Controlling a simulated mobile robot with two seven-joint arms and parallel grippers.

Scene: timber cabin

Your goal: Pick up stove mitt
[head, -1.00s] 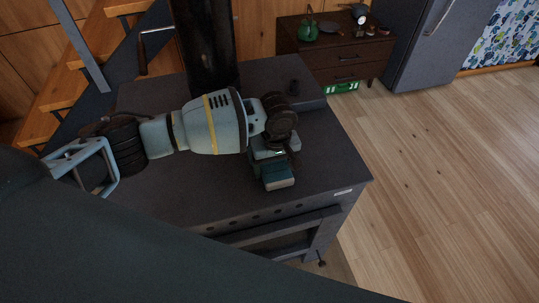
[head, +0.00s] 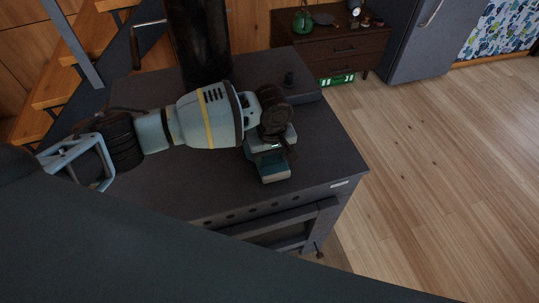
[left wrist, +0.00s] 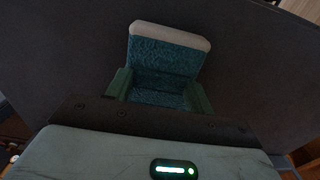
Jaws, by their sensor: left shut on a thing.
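The stove mitt (head: 273,173) is teal with a pale cuff edge. It is at the front right part of the dark stove top (head: 190,180). My left gripper (head: 264,158) is over the stove and shut on the mitt. In the left wrist view the quilted teal mitt (left wrist: 167,55) sits between the two green fingers of my left gripper (left wrist: 160,92), its pale edge pointing away. I cannot tell whether the mitt touches the stove top or hangs just above it. My right gripper is not in view.
A black stovepipe (head: 198,45) rises from the back of the stove, close to my left arm. A wooden dresser (head: 335,50) and grey fridge (head: 425,40) stand behind. Wooden floor (head: 450,170) at right is clear.

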